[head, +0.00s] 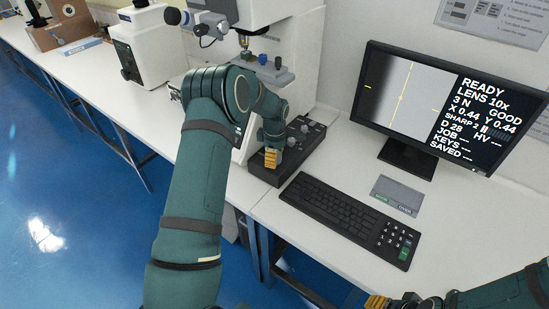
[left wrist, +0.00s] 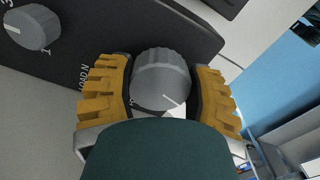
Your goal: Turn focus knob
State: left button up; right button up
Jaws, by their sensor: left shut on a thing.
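A grey ribbed knob (left wrist: 160,80) with a white pointer line sits between the orange finger pads of my left gripper (left wrist: 163,95) in the left wrist view. The pads close on it from both sides. Its own label is hidden, so I cannot read whether it says focus. In the head view my left gripper (head: 270,157) is at the front of the dark control box (head: 262,173) and hides the held knob. My right gripper (head: 376,301) shows only partly at the bottom edge, away from the box; its opening is unclear.
Another grey knob (left wrist: 32,27) stands beside a "LOAD N" label. The monitor (head: 400,95) reads READY, LENS 10x, 3 N, GOOD, SHARP 2, D 28. A black keyboard (head: 335,205) and grey card (head: 397,194) lie right of the box. The tester (head: 295,60) stands behind.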

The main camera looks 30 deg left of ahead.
pick_arm(q)
jog(key=m, duration=0.4)
jog(key=shift+m+b, duration=0.3)
jog(key=m, duration=0.4)
jog(key=shift+m, duration=0.3)
jog(key=m, duration=0.4)
jog(key=shift+s+m+b, duration=0.1)
jog(key=shift+m+b, duration=0.2)
jog(key=m, duration=0.4)
jog(key=shift+a, duration=0.1)
jog(key=m, duration=0.9)
jog(key=shift+a+m, duration=0.1)
jog(key=shift+m, duration=0.2)
jog(key=m, duration=0.4)
jog(key=shift+a+r+m+p, duration=0.1)
jog(key=shift+m+p, duration=0.4)
jog(key=shift+m, duration=1.7)
